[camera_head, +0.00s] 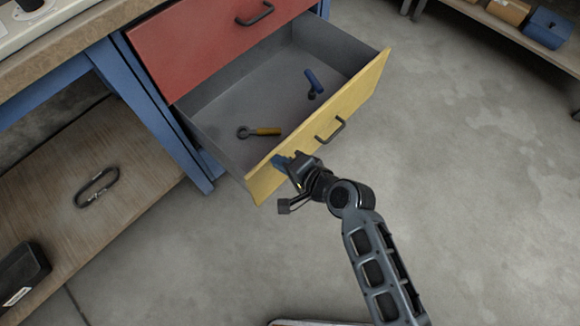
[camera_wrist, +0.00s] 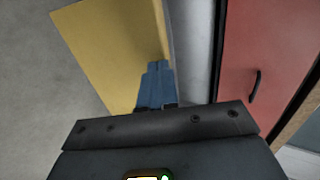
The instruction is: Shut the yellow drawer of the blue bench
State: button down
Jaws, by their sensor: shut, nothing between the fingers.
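The yellow drawer (camera_head: 364,85) of the blue bench (camera_head: 140,105) stands pulled well out in the head view. Its yellow front has a dark bar handle (camera_head: 331,130). My gripper (camera_head: 279,161) is at the drawer front, left of the handle, near the top edge. In the wrist view the blue fingertips (camera_wrist: 156,82) are shut together and empty, in front of the yellow front (camera_wrist: 110,45). I cannot tell whether they touch it. Inside the grey drawer lie a tool with an orange handle (camera_head: 265,131) and a blue-handled tool (camera_head: 314,80).
A shut red drawer (camera_head: 205,45) sits above the yellow one; it also shows in the wrist view (camera_wrist: 265,50). A wooden lower shelf (camera_head: 110,215) holds a dark oblong ring (camera_head: 97,187) and a black box (camera_head: 20,272). Another shelf stands at the top right. The floor to the right is clear.

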jog(key=shift+a, duration=0.1)
dwell(0.3)
jog(key=w+a+b, duration=0.6)
jog(key=w+a, duration=0.3)
jog(key=a, duration=0.2)
jog(key=w+a+b, duration=0.5)
jog(key=w+a, duration=0.4)
jog(key=a, duration=0.3)
jog(key=shift+w+a+r+b, duration=0.15)
jog(key=shift+w+a+b, duration=0.1)
jog(key=shift+b, duration=0.15)
jog(key=shift+r, duration=0.1)
jog(key=shift+s, duration=0.1)
